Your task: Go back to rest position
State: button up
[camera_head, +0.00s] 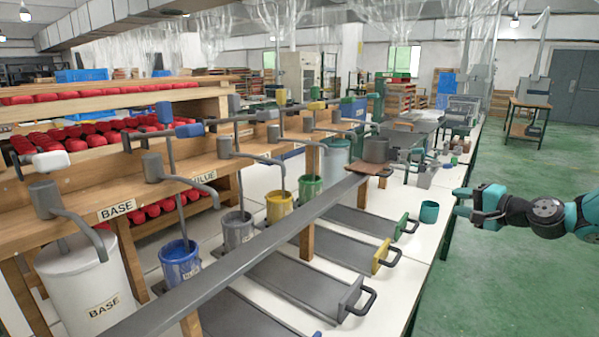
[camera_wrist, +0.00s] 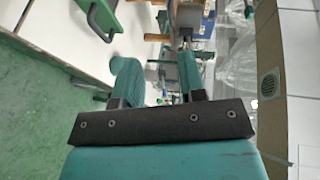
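My gripper (camera_head: 460,201) is at the right in the head view, held out over the green floor beside the bench's right edge. Its two teal fingers are apart with nothing between them. In the wrist view my gripper (camera_wrist: 156,66) also shows spread fingers and an empty gap.
Trays with green (camera_head: 402,226) and yellow (camera_head: 381,257) ends and dark handles lie along the bench. Paint buckets, including a blue one (camera_head: 180,263), stand behind a long grey rail (camera_head: 250,252). The green floor (camera_head: 520,280) at right is clear.

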jog(key=s+a+r+n+g+p, duration=0.35)
jog(key=s+a+r+n, duration=0.35)
jog(key=a, duration=0.5)
jog(key=s+a+r+n+g+p, duration=0.2)
jog(key=s+a+r+n+g, duration=0.25)
jog(key=s+a, duration=0.6)
jog(key=s+a+r+n+g+h+p, duration=0.1)
jog(key=s+n+g+h, duration=0.1)
jog(key=s, duration=1)
jog(key=s+a+r+n+g+h+p, duration=0.1)
jog(key=s+n+g+h+p, duration=0.1)
jog(key=s, duration=1)
jog(key=shift+s+a+n+g, duration=0.25)
jog(key=shift+n+g, duration=0.35)
jog(key=shift+n, duration=0.55)
